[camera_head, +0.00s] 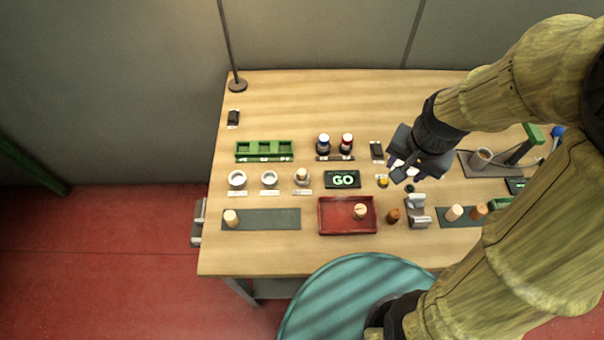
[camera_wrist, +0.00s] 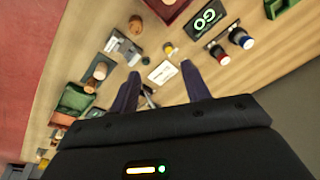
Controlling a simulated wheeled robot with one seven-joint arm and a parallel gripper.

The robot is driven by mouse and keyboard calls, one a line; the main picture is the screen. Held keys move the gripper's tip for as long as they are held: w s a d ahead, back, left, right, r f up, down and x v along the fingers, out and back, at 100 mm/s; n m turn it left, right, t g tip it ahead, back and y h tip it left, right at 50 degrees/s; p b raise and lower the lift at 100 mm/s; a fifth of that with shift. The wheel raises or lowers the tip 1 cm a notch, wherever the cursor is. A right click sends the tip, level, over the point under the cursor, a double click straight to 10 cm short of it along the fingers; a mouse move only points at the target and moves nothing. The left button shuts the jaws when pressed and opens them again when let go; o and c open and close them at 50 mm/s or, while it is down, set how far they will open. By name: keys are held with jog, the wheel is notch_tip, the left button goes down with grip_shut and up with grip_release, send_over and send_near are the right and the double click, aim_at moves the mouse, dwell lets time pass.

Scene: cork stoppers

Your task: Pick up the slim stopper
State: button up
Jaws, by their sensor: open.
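Several cork stoppers are on the table, and I cannot tell surely which is the slim one. A pale stopper (camera_head: 231,218) stands on the left grey mat, and another (camera_head: 360,211) is in the red tray (camera_head: 325,219). A darker brown stopper (camera_head: 393,215) stands right of the tray. Two more, a pale one (camera_head: 454,212) and a tan one (camera_head: 478,210), are on the right mat. My gripper (camera_head: 405,171) is open and empty above the table's right half. The wrist view shows its spread fingers (camera_wrist: 161,88) and the brown stopper (camera_wrist: 135,25).
A green rack (camera_head: 264,158), a GO sign (camera_head: 343,180), and two bottles (camera_head: 335,143) stand mid-table. A grey fixture (camera_head: 417,210) stands right of the brown stopper. The back of the table is mostly clear.

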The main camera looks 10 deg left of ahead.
jog(key=w+a+m+g+p, duration=0.2)
jog(key=w+a+m, duration=0.3)
jog(key=a+m, duration=0.7)
jog(key=m, duration=1)
send_over(299, 171)
jog(key=shift+w+r+p, duration=0.15)
jog(key=shift+r+p, duration=0.15)
notch_tip(299, 171, down, 12)
jog(key=shift+f, duration=0.15)
